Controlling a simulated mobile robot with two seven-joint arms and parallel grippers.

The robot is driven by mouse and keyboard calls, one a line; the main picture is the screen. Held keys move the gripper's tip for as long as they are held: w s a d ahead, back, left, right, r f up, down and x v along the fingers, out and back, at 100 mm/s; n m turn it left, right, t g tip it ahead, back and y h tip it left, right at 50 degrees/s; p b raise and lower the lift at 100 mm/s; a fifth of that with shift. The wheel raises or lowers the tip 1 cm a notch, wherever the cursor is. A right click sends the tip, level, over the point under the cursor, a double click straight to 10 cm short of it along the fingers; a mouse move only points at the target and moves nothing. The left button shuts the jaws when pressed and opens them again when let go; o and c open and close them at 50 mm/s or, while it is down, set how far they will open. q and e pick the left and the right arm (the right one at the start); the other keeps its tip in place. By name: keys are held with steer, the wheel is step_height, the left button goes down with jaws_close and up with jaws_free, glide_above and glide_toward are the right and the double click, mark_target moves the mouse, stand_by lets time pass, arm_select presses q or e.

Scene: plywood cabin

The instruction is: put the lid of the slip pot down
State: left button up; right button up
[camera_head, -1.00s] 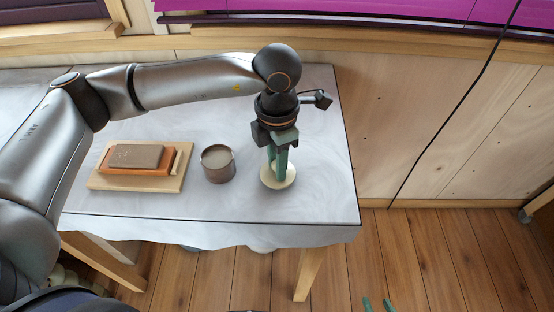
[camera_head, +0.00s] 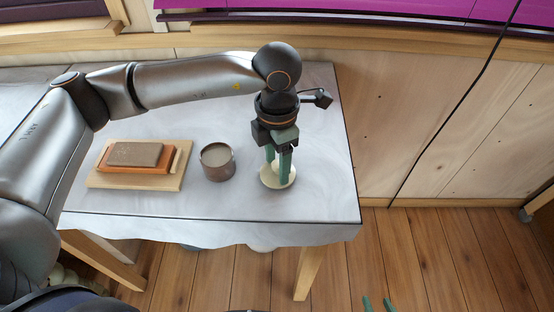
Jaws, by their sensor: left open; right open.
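The slip pot (camera_head: 217,168) is a small brown-grey round pot. It stands uncovered on the table, with grey contents showing. Its lid (camera_head: 270,182), a cream disc, lies on the table just right of the pot, under my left gripper (camera_head: 278,172). The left gripper points down with its green fingers apart over the lid. The fingers hide the lid's middle, so I cannot tell whether they still touch it. Only the green fingertips of my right gripper (camera_head: 377,304) show at the bottom edge, apart and empty, over the floor.
The table (camera_head: 320,150) has a grey cloth top, clear right of the lid. A wooden board (camera_head: 135,182) with an orange tray (camera_head: 112,166) and a brown block (camera_head: 136,154) lies left of the pot. A black cable (camera_head: 455,103) hangs along the wall at right.

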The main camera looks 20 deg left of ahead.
mark_target(277, 164)
arm_select(q)
step_height(277, 164, up, 12)
steer(key=b, duration=0.1)
steer(key=shift+r, duration=0.25)
steer(key=shift+f, duration=0.1)
stand_by(0.4)
